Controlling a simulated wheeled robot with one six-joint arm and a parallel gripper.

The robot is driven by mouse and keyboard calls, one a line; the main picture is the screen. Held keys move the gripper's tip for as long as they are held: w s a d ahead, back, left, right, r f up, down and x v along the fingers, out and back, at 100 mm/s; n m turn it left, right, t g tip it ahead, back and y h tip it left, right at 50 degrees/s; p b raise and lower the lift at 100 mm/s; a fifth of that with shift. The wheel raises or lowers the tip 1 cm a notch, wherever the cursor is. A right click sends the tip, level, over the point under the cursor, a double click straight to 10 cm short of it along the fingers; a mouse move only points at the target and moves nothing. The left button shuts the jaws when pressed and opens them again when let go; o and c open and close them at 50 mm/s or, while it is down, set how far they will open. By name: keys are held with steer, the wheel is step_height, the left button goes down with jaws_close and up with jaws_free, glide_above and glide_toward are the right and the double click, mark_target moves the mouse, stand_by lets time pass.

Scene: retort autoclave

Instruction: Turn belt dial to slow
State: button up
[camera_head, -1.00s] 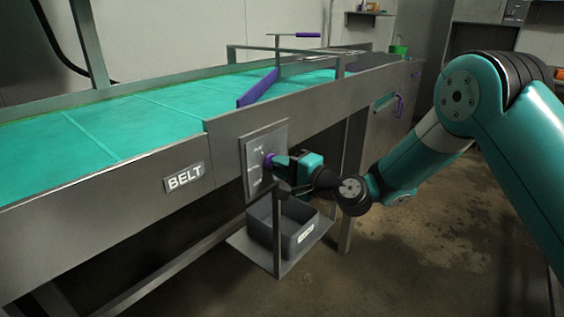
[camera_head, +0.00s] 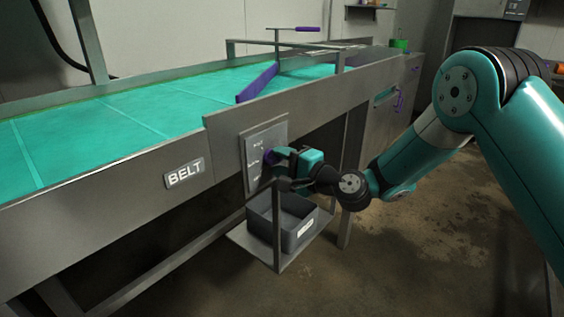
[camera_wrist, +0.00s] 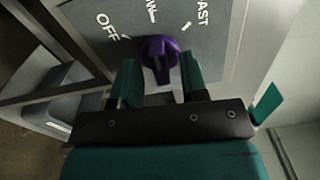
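The purple belt dial (camera_head: 268,157) sits on a grey control plate (camera_head: 256,138) on the conveyor's side. In the wrist view the dial (camera_wrist: 158,58) shows close up, its raised grip lined up roughly with the middle mark, beside a partly cut-off label ending in "OW". "OFF" is to its left and a cut-off "AST" to its right. My gripper (camera_head: 277,158) is at the dial. In the wrist view its teal fingers (camera_wrist: 161,76) stand apart, one on each side of the dial, with slight gaps seeming to show; contact is hard to judge.
The teal conveyor belt (camera_head: 110,120) runs along the top, with a purple diverter bar (camera_head: 257,83) across it. A grey bin (camera_head: 283,231) stands on a low shelf (camera_head: 252,248) below the dial. A "BELT" sign (camera_head: 184,174) is left of the plate. Floor at right is clear.

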steer(key=b+v, duration=0.9)
steer(key=v, duration=0.8)
steer(key=shift+s+d+b, duration=0.2)
steer(key=shift+b, duration=0.1)
